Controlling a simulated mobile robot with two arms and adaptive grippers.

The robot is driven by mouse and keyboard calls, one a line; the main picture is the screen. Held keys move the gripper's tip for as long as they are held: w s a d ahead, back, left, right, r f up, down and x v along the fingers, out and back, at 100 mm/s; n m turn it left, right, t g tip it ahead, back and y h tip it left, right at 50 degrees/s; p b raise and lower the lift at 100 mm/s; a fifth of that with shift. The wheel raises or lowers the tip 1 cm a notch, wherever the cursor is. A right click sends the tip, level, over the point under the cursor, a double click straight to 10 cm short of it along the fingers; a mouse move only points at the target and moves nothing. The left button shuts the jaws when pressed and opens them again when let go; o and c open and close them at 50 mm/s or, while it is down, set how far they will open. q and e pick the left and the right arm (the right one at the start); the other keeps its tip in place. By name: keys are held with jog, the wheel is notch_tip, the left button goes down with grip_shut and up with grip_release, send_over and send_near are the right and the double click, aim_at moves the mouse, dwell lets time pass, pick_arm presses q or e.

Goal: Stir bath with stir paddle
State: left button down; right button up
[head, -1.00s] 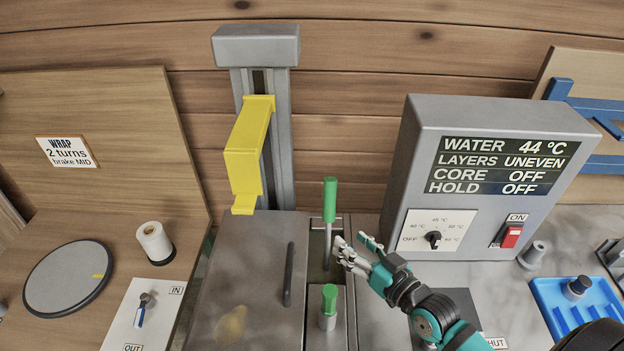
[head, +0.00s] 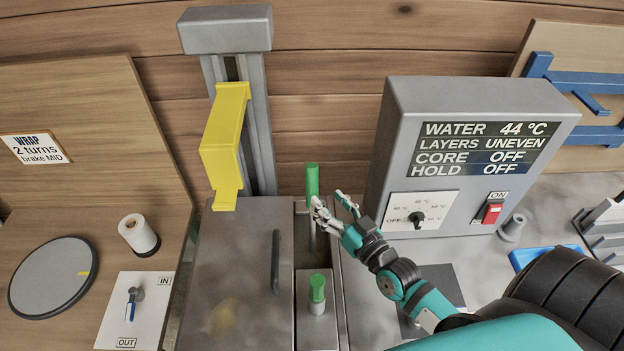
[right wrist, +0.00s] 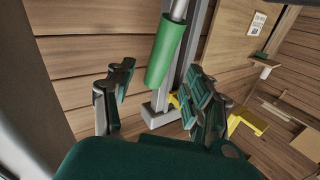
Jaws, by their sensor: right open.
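The stir paddle's green handle (head: 312,180) stands upright over a narrow slot in the bath, with its grey shaft going down into the slot. The bath (head: 235,250) is a grey metal tank, mostly covered by a lid with a dark bar handle. My right gripper (head: 333,203) is open, close to the right side of the paddle at the lower end of the green handle. In the right wrist view the green handle (right wrist: 166,50) lies ahead of and between the spread fingers (right wrist: 158,95), with no clear contact. The water is mostly hidden. My left gripper is out of view.
A second green-topped post (head: 317,288) stands in front of the slot. A yellow bracket (head: 225,140) on a grey column rises behind the lid. The control box (head: 400,150) reads WATER 44 °C, LAYERS UNEVEN and stands close right of my gripper.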

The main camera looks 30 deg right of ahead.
aim_at(316, 189)
jog(key=w, duration=0.4)
jog(key=w+a+p, duration=0.1)
jog(key=w, duration=0.2)
grip_shut()
dwell(0.4)
